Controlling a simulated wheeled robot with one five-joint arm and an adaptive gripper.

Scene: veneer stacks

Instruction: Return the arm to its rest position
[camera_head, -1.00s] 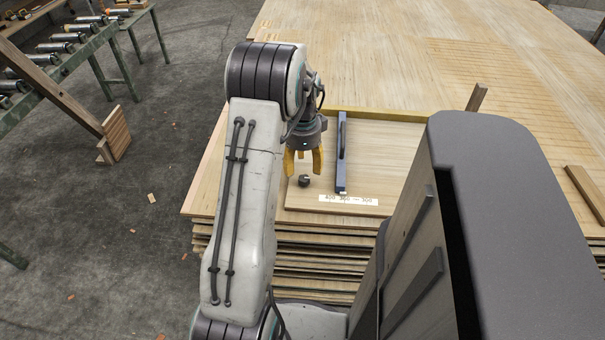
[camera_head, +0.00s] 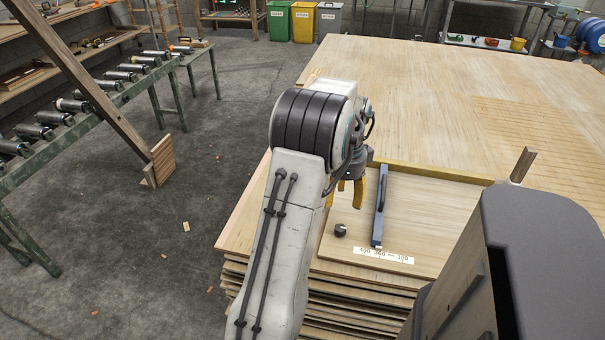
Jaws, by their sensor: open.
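My gripper (camera_head: 350,192) has yellow fingers that point down above the veneer stack (camera_head: 262,225). It is open, and nothing shows between its fingers. Part of it is hidden behind my own arm. My arm (camera_head: 270,245) is bent, with its upper joint raised over the left edge of the stack. A small dark round knob (camera_head: 340,230) lies on the board (camera_head: 425,215) just below the gripper, apart from it. A blue-grey bar with a handle (camera_head: 379,210) lies to the gripper's right.
A white label strip (camera_head: 384,255) lies at the board's front. An upright wooden post (camera_head: 522,165) stands to the right. A roller conveyor (camera_head: 95,105) is at left, with a leaning wooden beam (camera_head: 90,85). Green, yellow and grey bins (camera_head: 303,22) stand behind. The floor between is mostly clear.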

